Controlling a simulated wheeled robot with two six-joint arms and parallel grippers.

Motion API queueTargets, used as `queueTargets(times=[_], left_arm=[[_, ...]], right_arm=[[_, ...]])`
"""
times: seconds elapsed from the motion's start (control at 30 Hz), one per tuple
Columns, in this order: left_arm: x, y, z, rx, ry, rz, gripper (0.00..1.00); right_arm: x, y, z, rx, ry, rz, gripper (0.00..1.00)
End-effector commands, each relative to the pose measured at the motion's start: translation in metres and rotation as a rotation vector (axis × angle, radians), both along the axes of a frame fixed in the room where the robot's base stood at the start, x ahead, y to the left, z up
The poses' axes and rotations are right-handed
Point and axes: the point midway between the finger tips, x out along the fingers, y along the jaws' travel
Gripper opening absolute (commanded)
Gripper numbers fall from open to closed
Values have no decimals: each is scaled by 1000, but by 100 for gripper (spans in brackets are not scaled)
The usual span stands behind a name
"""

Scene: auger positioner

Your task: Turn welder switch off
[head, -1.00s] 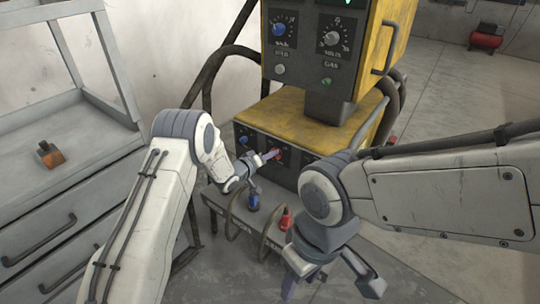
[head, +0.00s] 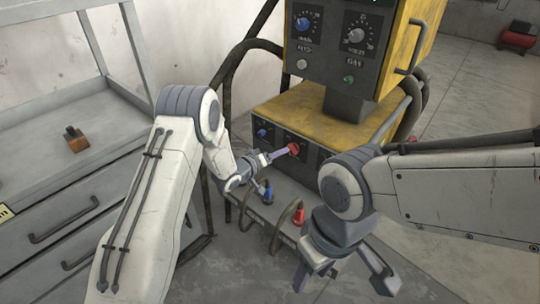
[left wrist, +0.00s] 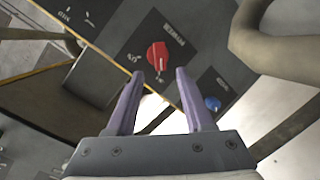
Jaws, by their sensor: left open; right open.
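The red switch knob (head: 294,149) is on the dark lower front panel of the yellow welder (head: 310,112). In the left wrist view the knob (left wrist: 158,55) appears upside down, with white lettering around it too small to read surely. My left gripper (head: 284,153) is at the knob in the head view. In the left wrist view its two fingers (left wrist: 158,80) are apart and empty, with the knob just beyond their tips; I cannot tell if they touch it. My right gripper (head: 343,280) is open and empty, low in front of the welder.
A blue knob (head: 263,133) sits left of the red one. Blue (head: 268,191) and red (head: 299,216) cable plugs stand below the panel, with looping cables. A grey drawer cabinet (head: 60,215) is at left. A thick hose crosses the left wrist view's upper right.

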Motion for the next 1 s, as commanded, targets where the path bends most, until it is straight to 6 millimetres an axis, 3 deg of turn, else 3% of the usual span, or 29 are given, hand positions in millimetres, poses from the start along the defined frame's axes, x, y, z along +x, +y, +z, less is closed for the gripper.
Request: queueTargets(times=[0.2, 0.37, 0.83, 1.0], left_arm=[[-27, 22, 11, -1, 0, 2, 52], [-35, 27, 13, 0, 0, 2, 52], [-35, 26, 13, 3, -1, 1, 52], [-39, 12, 32, 138, 18, -2, 52]], right_arm=[[0, 0, 6, 0, 0, 0, 52], [0, 0, 7, 0, 0, 0, 52], [0, 0, 7, 0, 0, 0, 52], [0, 0, 7, 0, 0, 0, 52]])
